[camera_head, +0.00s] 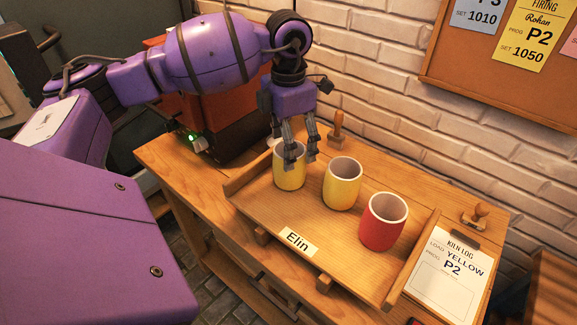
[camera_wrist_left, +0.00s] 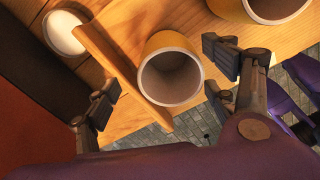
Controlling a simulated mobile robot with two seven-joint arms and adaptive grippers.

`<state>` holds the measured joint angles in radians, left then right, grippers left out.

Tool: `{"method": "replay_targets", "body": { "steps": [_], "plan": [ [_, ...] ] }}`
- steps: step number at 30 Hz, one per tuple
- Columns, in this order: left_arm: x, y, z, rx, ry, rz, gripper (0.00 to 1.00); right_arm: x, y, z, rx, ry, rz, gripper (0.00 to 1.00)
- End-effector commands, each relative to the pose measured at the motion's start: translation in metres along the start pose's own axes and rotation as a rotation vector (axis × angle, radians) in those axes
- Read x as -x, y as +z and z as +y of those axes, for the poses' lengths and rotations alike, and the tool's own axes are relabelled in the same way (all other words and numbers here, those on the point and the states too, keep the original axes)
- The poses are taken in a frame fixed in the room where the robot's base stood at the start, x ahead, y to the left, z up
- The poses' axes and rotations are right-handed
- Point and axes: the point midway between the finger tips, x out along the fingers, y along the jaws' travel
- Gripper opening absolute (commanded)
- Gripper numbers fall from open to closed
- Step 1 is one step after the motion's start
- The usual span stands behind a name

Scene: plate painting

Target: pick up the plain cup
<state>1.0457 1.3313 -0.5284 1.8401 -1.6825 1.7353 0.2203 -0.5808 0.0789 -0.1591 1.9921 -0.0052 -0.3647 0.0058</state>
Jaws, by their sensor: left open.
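A yellow cup (camera_head: 290,172) stands upright at the left end of the wooden tray (camera_head: 345,262). A second yellow cup (camera_head: 343,190) stands in the middle and a red cup (camera_head: 380,226) at the right. No marking shows on the visible sides, so I cannot tell which is the plain one. My left gripper (camera_head: 301,160) is open above the left yellow cup, its fingers partly covering it. In the left wrist view the left yellow cup (camera_wrist_left: 170,82) lies between the spread fingertips, its empty mouth facing the camera. The middle cup (camera_wrist_left: 270,8) is cut off at the top.
The tray wears an "Elin" label (camera_head: 297,241). Wooden stamps (camera_head: 337,128) stand behind it and at the right (camera_head: 475,215). A clipboard (camera_head: 448,273) reads yellow, P2. A white round thing (camera_wrist_left: 65,32) lies beyond the tray wall. The brick wall is close behind.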

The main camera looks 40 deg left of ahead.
Motion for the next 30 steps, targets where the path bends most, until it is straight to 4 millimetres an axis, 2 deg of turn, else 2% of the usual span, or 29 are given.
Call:
{"method": "replay_targets", "body": {
  "steps": [2,4,9,13,16,22,30],
  "plan": [
    [-0.009,0.000,-0.001,-0.001,-0.001,-0.001,0.78,0.003,0.008,0.000,-0.007,0.003,-0.015,0.40],
    [-0.016,-0.002,-0.003,-0.002,-0.002,-0.001,0.78,0.003,0.007,0.000,-0.008,0.003,-0.015,0.40],
    [-0.038,-0.008,-0.009,-0.002,-0.002,-0.004,0.78,0.003,-0.018,-0.001,-0.008,0.000,0.023,0.40],
    [-0.056,-0.008,-0.010,-0.002,-0.003,-0.005,0.78,0.003,-0.022,-0.002,-0.007,-0.003,0.030,0.40],
    [-0.063,-0.008,-0.009,-0.002,-0.002,-0.004,0.78,0.003,-0.021,-0.003,-0.006,-0.005,0.025,0.40],
    [-0.064,-0.008,-0.009,-0.002,-0.002,-0.004,0.78,0.004,-0.015,-0.002,-0.001,-0.005,0.015,0.40],
    [-0.063,-0.008,-0.009,-0.002,-0.002,-0.004,0.44,0.005,-0.013,-0.001,0.002,-0.005,0.012,0.40]
  ]
}}
